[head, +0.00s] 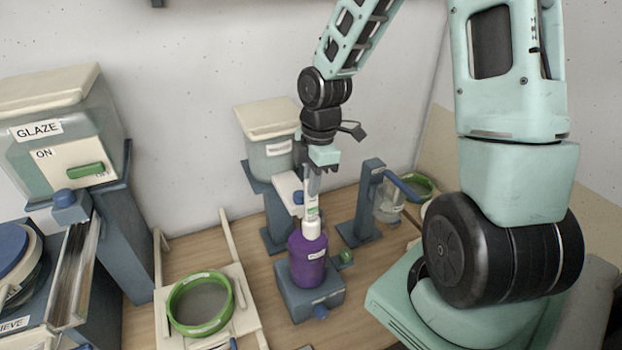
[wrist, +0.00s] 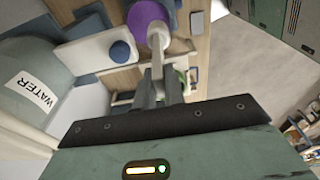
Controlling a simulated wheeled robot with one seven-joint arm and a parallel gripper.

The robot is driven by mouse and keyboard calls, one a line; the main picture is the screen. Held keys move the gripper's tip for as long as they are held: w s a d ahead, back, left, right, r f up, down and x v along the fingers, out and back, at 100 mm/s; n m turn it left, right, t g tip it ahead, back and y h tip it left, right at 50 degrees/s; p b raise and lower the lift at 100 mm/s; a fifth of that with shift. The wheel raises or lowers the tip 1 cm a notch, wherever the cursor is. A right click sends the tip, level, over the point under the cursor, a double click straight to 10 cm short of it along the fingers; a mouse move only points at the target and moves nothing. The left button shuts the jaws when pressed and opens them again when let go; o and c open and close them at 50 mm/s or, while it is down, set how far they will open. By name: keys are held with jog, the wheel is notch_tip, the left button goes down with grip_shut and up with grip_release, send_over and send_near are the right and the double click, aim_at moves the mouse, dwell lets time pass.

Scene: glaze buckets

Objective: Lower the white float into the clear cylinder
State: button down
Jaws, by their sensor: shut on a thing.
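The white float (head: 311,229) has a thick white lower end and a thin, marked stem. It hangs about upright under my gripper (head: 313,176), which is shut on the top of the stem. A labelled purple-filled cylinder (head: 307,265), which looks like the clear cylinder, stands on a blue-grey base directly below. The float's lower end overlaps the cylinder's top in the head view; I cannot tell if it is inside. In the wrist view the float (wrist: 158,37) shows beyond my fingers (wrist: 160,85), at the edge of the purple round (wrist: 146,22).
A green-rimmed sieve (head: 199,304) sits on a pale frame left of the cylinder. A lidded bucket (head: 270,140) stands behind. A blue-grey post (head: 367,200) and a clear jar (head: 389,208) stand to the right. A GLAZE bucket (head: 60,130) is at far left.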

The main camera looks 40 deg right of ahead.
send_over(313, 218)
jog(key=shift+w+f, duration=0.15)
jog(key=shift+f, duration=1)
jog(key=shift+w+f, duration=0.1)
jog(key=shift+f, duration=1.05)
jog(key=shift+f+b, duration=3.75)
jog(key=shift+f, duration=0.5)
jog(key=c, duration=1.4)
grip_release()
notch_tip(313, 218, up, 17)
jog(key=d, duration=0.2)
jog(key=s+a+f+m+b, duration=0.25)
jog(key=a+f+b, duration=0.2)
jog(key=a, duration=0.35)
jog(key=s+a+f+m+b, duration=0.1)
jog(key=s+a+f+b, duration=0.35)
jog(key=a, duration=0.35)
jog(key=s+a+f+m+b, duration=0.3)
jog(key=s+a+f+b, duration=0.2)
jog(key=s, duration=0.5)
jog(key=a+f, duration=0.2)
jog(key=a, duration=0.1)
jog(key=shift+s+a+f+h, duration=0.25)
jog(key=shift+s+f+h, duration=0.05)
jog(key=shift+s+h, duration=0.1)
